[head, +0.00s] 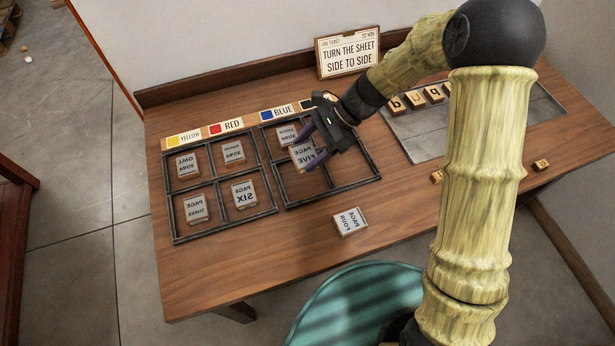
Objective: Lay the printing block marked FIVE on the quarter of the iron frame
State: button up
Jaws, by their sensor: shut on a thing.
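My gripper (312,146) is shut on the printing block marked FIVE (303,157), a pale block with mirrored lettering. It holds the block over the right-hand iron frame (331,188), near its upper middle. I cannot tell whether the block touches the frame. Another block (286,134) lies in this frame's upper left quarter, partly behind the held block. The lower quarters look empty; the upper right one is partly hidden by my gripper. The left iron frame (212,175) holds several blocks, with SIX (244,194) at lower right and THREE (196,208) at lower left.
A block marked FOUR (350,221) lies loose on the wooden table (290,255) below the right frame. A colour strip (231,126) runs behind the frames. A sign (348,53) says to turn the sheet side to side. Letter blocks (433,93) stand on a grey slab (415,130).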

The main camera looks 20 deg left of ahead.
jog(key=shift+w+a+f, duration=0.15)
jog(key=shift+a+f, duration=0.05)
jog(key=shift+a, duration=0.15)
jog(key=shift+f, duration=3.1)
jog(key=shift+f, duration=1.9)
jog(key=o, duration=1)
jog(key=shift+o, duration=0.2)
jog(key=shift+d, duration=0.1)
